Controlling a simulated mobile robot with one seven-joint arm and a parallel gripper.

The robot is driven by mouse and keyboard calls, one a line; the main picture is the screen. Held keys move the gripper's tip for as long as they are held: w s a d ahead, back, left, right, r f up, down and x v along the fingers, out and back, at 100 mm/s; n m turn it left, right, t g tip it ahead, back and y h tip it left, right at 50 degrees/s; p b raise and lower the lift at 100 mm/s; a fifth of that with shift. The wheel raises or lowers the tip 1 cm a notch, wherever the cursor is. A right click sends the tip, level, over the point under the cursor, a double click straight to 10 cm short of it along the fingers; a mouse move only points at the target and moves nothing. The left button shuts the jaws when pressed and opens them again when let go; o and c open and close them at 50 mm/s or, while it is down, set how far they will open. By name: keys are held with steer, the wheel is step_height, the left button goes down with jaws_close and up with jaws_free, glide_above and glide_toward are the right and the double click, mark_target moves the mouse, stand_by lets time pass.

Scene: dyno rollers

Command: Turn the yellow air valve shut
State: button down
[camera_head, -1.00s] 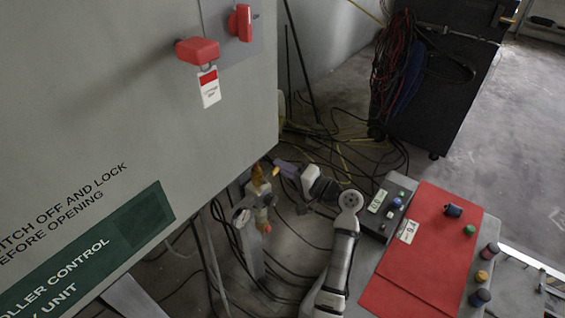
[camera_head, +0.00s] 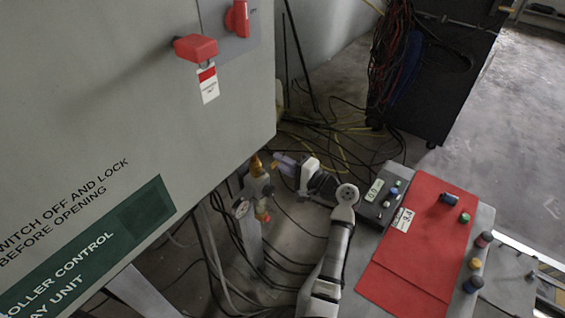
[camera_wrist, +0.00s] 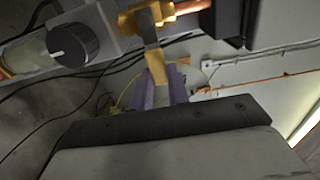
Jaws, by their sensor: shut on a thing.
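The yellow air valve sits on brass fittings (camera_head: 257,166) on an upright post beside the grey cabinet. In the wrist view, its yellow handle (camera_wrist: 156,66) reaches down from the brass body (camera_wrist: 148,20) between my fingers. My gripper (camera_head: 279,163) comes in from the right in the head view. Its purple fingers also show in the wrist view (camera_wrist: 163,90), shut on the handle's end. The handle's exact angle to the pipe is hard to tell.
A black regulator knob (camera_wrist: 73,45) is close left of the valve in the wrist view. A round gauge (camera_head: 240,208) is below the valve. The cabinet (camera_head: 90,90) fills the left. A table with a red mat (camera_head: 415,240) stands right. Cables (camera_head: 340,135) cover the floor.

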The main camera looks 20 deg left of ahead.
steer(key=c, duration=1.3)
jaws_free()
steer(key=shift+c, duration=0.2)
steer(key=b+v, duration=0.3)
steer(key=v, duration=1.1)
steer(key=shift+b, duration=0.35)
